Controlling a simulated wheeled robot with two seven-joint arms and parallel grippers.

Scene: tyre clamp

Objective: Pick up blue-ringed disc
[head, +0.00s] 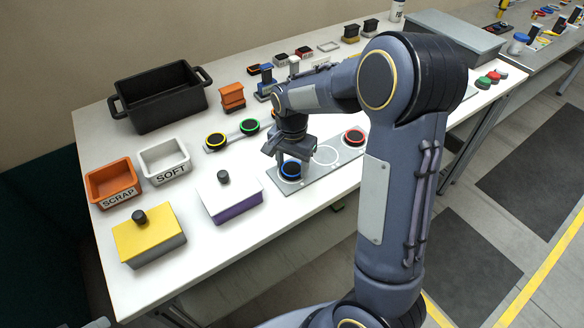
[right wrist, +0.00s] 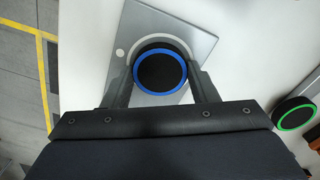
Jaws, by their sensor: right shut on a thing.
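The blue-ringed disc (head: 291,170) is black with a blue ring and is at the left end of a grey plate (head: 327,170) on the white table. My right gripper (head: 291,161) reaches down over it and is shut on it. In the right wrist view the disc (right wrist: 160,70) sits between the two fingers (right wrist: 160,88), one on each side. I cannot tell whether the disc is clear of the plate. My left gripper does not show in the head view.
A red-ringed disc (head: 354,136) and a white ring mark (head: 325,155) are on the same plate. Yellow-ringed (head: 215,140) and green-ringed (head: 249,126) discs lie behind. A purple-and-white box (head: 228,198) and a yellow-topped box (head: 148,234) stand left. SCRAP (head: 112,182) and SOFT (head: 164,158) bins stand beyond.

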